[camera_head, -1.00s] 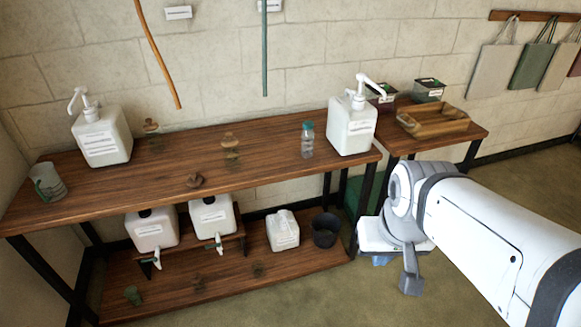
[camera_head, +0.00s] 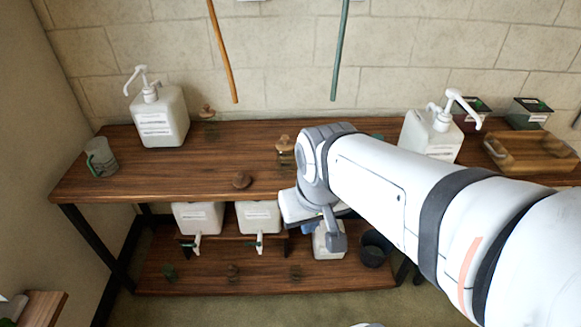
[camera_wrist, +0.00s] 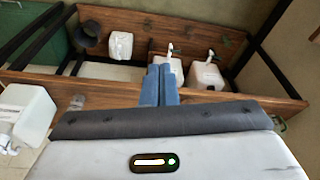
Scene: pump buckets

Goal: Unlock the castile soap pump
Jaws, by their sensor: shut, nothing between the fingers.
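Two white pump jugs stand on the upper wooden bench in the head view: a left jug (camera_head: 164,118) and a right jug (camera_head: 430,142), partly behind my arm. Their labels are too small to read, so I cannot tell which holds castile soap. The left pump head (camera_head: 146,80) and right pump head (camera_head: 450,108) both stand above their jugs. My gripper (camera_head: 308,228) is at the bench's front edge, between the jugs and touching neither. Its blue fingers (camera_wrist: 160,85) are together and empty in the wrist view. A white jug (camera_wrist: 25,112) shows at left there.
Spouted jugs (camera_head: 198,216) and a dark pot (camera_head: 375,250) are on the lower shelf. A wooden tray (camera_head: 530,150) is at right.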

